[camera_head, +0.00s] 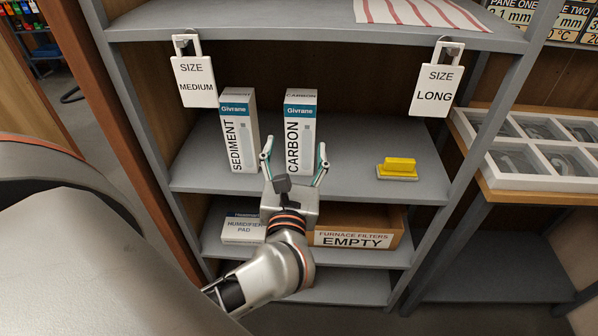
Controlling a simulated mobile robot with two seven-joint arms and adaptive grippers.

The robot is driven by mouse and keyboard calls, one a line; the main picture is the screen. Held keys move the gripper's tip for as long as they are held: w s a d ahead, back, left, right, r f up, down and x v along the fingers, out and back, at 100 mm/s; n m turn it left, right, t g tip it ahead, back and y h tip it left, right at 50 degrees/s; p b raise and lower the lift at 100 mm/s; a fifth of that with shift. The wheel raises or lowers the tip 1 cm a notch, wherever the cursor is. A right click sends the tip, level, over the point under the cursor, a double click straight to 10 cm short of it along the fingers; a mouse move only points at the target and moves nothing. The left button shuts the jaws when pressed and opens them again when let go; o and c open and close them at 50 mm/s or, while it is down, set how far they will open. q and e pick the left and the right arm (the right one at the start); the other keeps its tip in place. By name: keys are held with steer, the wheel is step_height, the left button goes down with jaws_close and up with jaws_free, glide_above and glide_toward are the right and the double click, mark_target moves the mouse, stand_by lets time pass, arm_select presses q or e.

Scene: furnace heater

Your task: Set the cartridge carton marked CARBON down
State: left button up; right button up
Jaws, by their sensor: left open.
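The white and blue carton marked CARBON (301,133) stands upright on the middle shelf (352,140). My left gripper (293,165) is in front of its lower part with its fingers spread, one to each side of the carton in the picture. The gripper is open, and I cannot tell whether either finger touches the carton. The carton's bottom edge is partly hidden by the gripper. A similar carton marked SEDIMENT (239,133) stands upright to its left, with a gap between them. My right gripper is not in view.
A yellow block on a grey base (398,168) sits at the right of the shelf. Tags marked MEDIUM (195,82) and LONG (436,90) hang above. Below are a humidifier pad box (241,230) and an EMPTY bin (352,239).

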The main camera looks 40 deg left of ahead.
arm_select(q)
steer(key=s+d+r+m+t+h, duration=0.2)
steer(key=d+m+t+h, duration=0.3)
steer(key=m, duration=0.9)
steer(key=s+d+f+m+g+h, duration=0.1)
steer(key=d+f+m+h, duration=0.45)
steer(key=m, duration=0.45)
steer(key=d+f+m+g+h, duration=0.1)
steer(key=d+f+m+h, duration=0.3)
steer(key=f+m, duration=0.4)
steer(key=s+a+f+m+g+y, duration=0.1)
steer(key=s+f+m+g, duration=0.3)
steer(key=f, duration=0.8)
steer(key=s+a+f+m+g+y, duration=0.1)
steer(key=s+a+f+m+g, duration=0.1)
steer(key=s+f+m+g, duration=0.2)
steer(key=s+f+m, duration=0.3)
steer(key=f+m, duration=0.2)
steer(key=f, duration=0.3)
steer(key=shift+a+f, duration=0.2)
steer(key=shift+f, duration=0.05)
steer(key=shift+s, duration=0.1)
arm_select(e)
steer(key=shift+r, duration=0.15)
